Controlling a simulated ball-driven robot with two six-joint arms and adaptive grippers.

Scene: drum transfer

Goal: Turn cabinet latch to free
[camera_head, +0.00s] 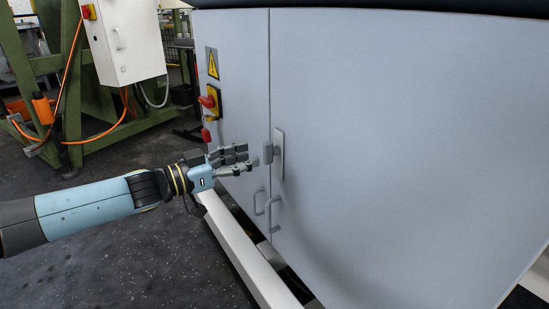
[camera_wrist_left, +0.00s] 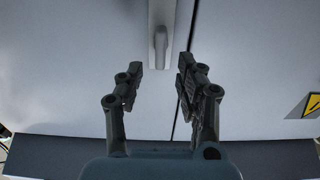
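The cabinet latch (camera_head: 268,153) is a small grey handle on a pale upright plate (camera_head: 280,155), beside the seam between two grey cabinet doors. In the left wrist view the latch (camera_wrist_left: 160,45) hangs from its plate (camera_wrist_left: 162,12), ahead of the gap between my fingers. My left gripper (camera_head: 249,159) is open, just left of the latch in the head view. Its two fingers (camera_wrist_left: 160,74) stand apart with nothing between them. The latch appears to be beyond the fingertips; I cannot tell the exact gap. My right gripper is in neither view.
Two D-shaped handles (camera_head: 273,214) sit lower on the doors (camera_head: 400,150). A white rail (camera_head: 245,250) runs along the floor below. Dark floor lies open at left.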

